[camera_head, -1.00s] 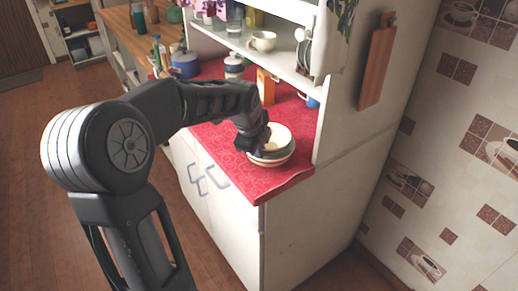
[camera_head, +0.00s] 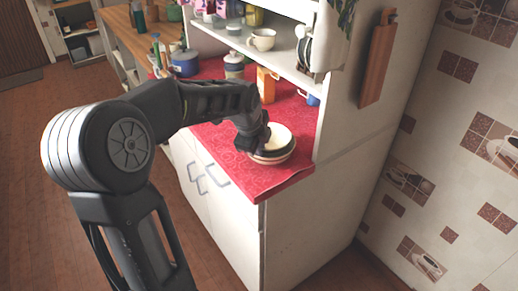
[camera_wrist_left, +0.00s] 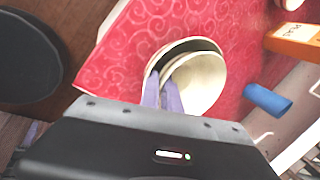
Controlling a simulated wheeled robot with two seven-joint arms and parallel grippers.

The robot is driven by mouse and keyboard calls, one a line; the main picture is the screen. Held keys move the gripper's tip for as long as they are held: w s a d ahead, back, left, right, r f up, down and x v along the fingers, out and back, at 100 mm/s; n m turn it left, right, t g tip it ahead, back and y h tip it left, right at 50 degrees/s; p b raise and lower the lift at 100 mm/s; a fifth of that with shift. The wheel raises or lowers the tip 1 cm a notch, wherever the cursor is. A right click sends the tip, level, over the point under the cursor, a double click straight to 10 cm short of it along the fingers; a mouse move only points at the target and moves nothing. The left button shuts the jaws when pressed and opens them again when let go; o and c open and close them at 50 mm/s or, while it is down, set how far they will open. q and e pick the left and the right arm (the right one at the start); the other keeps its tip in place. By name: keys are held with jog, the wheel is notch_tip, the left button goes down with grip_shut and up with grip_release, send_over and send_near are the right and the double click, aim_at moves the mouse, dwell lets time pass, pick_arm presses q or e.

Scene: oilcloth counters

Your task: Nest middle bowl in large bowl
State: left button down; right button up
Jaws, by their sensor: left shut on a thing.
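My left gripper (camera_head: 258,142) reaches over the red counter and is shut on the rim of the cream middle bowl (camera_head: 277,139). The wrist view shows the purple fingers (camera_wrist_left: 166,95) at the left part of this bowl's rim, and the bowl (camera_wrist_left: 203,84) lying mostly within the outline of the large bowl (camera_wrist_left: 178,48). In the head view, the large bowl's pale rim (camera_head: 284,158) shows just under the middle bowl, near the counter's front corner. I cannot tell whether the middle bowl touches the large bowl's inside. My right gripper is not in view.
The red patterned counter (camera_head: 222,142) has free room left of the bowls. A shelf and upright side panel (camera_head: 345,125) rise at the right.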

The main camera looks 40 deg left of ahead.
pick_arm(q)
jog(key=shift+f+b, duration=0.35)
jog(key=shift+f, duration=0.05)
dwell(0.6)
jog(key=c, duration=1.5)
grip_release()
jog(key=shift+s+f, duration=0.1)
jog(key=b+v, duration=0.1)
jog(key=v, duration=0.7)
